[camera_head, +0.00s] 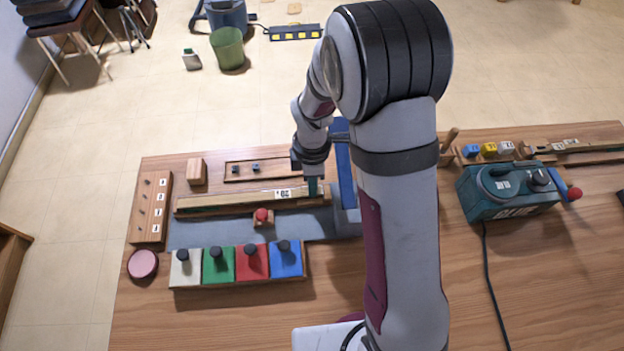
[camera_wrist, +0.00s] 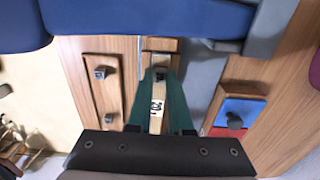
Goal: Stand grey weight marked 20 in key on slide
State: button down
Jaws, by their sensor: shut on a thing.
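My gripper (camera_wrist: 161,74) points down at the right end of the long wooden key, its green fingers on either side of a small dark grey piece, the grey weight (camera_wrist: 161,73). It is shut on this weight, which is mostly hidden between the fingertips; its mark cannot be read. In the head view my gripper (camera_head: 313,187) covers it. The pale key (camera_head: 235,200) lies along its wooden slide, with a white label (camera_head: 285,193) that seems to read 20, left of the fingers. The key and label also show below the fingertips in the wrist view (camera_wrist: 157,108). Whether the weight touches the key is unclear.
A board with two dark knobs (camera_head: 240,169) lies behind the key. A red-topped block (camera_head: 262,216) and several coloured, knobbed blocks (camera_head: 236,263) stand in front. A blue upright (camera_head: 345,170) is close right of my gripper. A teal glue machine (camera_head: 508,192) stands further right.

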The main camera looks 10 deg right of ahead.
jog(key=shift+f, duration=0.15)
jog(key=shift+c, duration=1.8)
grip_release()
jog(key=shift+r, duration=3.55)
